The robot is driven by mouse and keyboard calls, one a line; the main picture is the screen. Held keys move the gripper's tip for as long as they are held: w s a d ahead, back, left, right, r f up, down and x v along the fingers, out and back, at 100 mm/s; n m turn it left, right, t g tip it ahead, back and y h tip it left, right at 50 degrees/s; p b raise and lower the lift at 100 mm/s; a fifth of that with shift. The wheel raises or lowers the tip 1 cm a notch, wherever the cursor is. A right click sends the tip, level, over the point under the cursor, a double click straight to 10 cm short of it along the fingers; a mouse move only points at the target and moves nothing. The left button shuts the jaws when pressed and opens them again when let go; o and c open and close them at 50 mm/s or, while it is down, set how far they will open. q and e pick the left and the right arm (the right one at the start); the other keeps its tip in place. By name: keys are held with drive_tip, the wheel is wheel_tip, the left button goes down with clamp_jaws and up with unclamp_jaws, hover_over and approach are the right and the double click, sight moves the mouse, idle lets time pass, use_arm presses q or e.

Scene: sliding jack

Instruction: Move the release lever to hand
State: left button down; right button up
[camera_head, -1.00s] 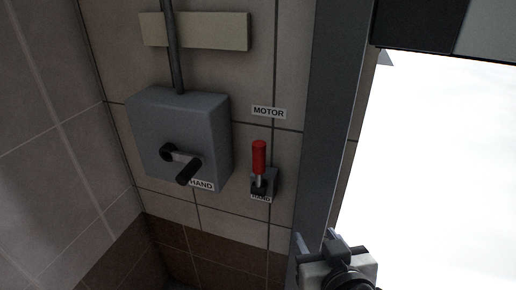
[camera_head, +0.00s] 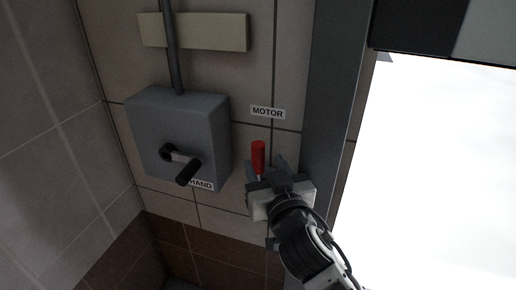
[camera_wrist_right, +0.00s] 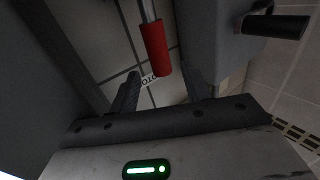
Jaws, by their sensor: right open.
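The release lever has a red handle (camera_head: 258,157) that points up toward the MOTOR label (camera_head: 268,112) on the tiled wall. Its lower mount and the label under it are hidden behind my right gripper. My right gripper (camera_head: 266,168) is open, its fingers on either side of the lever's lower part in the head view. In the right wrist view the red handle (camera_wrist_right: 155,48) shows between and beyond the two open fingers (camera_wrist_right: 163,88). I cannot tell whether a finger touches it. My left gripper is not in view.
A grey box (camera_head: 182,125) with a black-handled crank (camera_head: 187,172) and a HAND label (camera_head: 202,185) is on the wall left of the lever. A grey door frame (camera_head: 334,110) stands close on the right, with a bright opening beyond it.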

sight(260, 156)
drive_tip(key=x, duration=0.6)
clamp_jaws()
drive_tip(key=shift+f, duration=0.15)
